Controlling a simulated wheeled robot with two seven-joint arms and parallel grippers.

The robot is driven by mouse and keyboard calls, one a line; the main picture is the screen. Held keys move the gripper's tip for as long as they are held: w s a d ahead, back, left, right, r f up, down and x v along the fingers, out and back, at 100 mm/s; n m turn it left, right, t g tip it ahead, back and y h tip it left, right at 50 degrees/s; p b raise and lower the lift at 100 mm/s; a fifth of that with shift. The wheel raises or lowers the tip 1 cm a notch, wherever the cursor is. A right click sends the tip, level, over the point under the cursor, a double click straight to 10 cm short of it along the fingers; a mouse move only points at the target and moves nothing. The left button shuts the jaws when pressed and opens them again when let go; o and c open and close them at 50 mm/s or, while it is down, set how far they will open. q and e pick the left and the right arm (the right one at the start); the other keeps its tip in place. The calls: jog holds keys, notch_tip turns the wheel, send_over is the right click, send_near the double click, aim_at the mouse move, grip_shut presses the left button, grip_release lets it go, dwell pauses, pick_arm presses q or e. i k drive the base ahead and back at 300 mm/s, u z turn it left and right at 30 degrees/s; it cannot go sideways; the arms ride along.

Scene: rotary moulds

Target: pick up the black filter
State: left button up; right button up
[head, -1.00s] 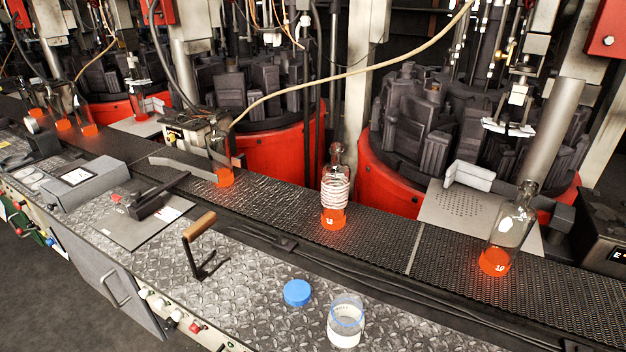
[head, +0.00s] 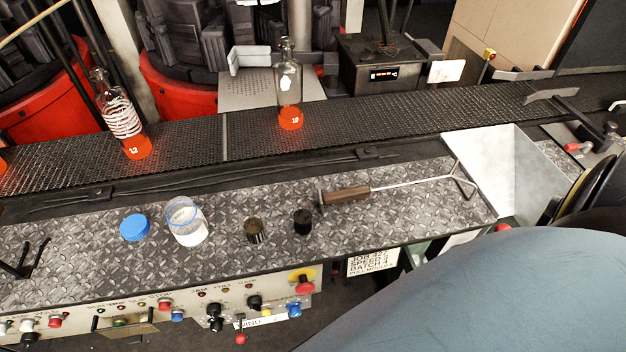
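A small black cylinder (head: 302,222), which looks like the black filter, stands on the diamond-plate bench (head: 345,222) near its front edge. A similar dark, brownish cylinder (head: 257,232) stands just to its left, a small gap apart. The handle of a hooked rod lies close to the black one's right. Nothing covers either cylinder. Neither of my grippers shows in the head view.
A clear jar (head: 187,224) and a blue lid (head: 134,228) stand left of the cylinders. A wooden-handled hooked rod (head: 400,187) lies to the right. Glowing bottles (head: 290,95) stand on the conveyor (head: 250,130) behind. A large blue-grey rounded shape (head: 480,290) fills the lower right.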

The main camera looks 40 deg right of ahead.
aim_at(303, 218)
jog(key=k, duration=0.45)
jog(key=z, duration=0.8)
jog(key=i, duration=0.5)
